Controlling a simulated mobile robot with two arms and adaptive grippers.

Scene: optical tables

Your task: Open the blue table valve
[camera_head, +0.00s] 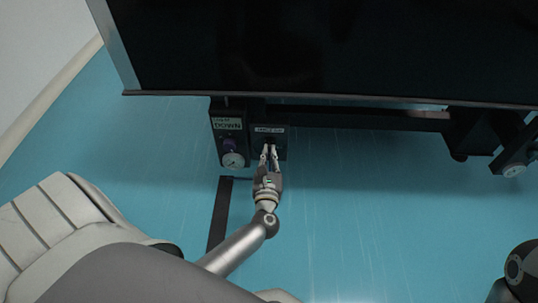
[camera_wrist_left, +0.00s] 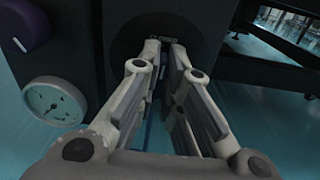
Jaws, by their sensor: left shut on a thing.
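My left gripper (camera_head: 268,152) reaches up to a small dark panel (camera_head: 282,141) under the front edge of the table. Its fingertips are at the middle of the panel, just below a white label. In the left wrist view the two fingers (camera_wrist_left: 165,45) are closed in on something at the front of a dark round plate (camera_wrist_left: 125,32). The fingertips hide most of what they grip. I take it for the table valve's handle, but its blue colour does not show clearly. My right gripper is not in view.
Left of the gripped panel is a control box with a purple knob (camera_head: 229,145) and a round white gauge (camera_head: 233,160); the gauge (camera_wrist_left: 55,101) is close beside my fingers. The dark tabletop (camera_head: 320,45) overhangs above. Teal floor (camera_head: 380,230) is open below and right.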

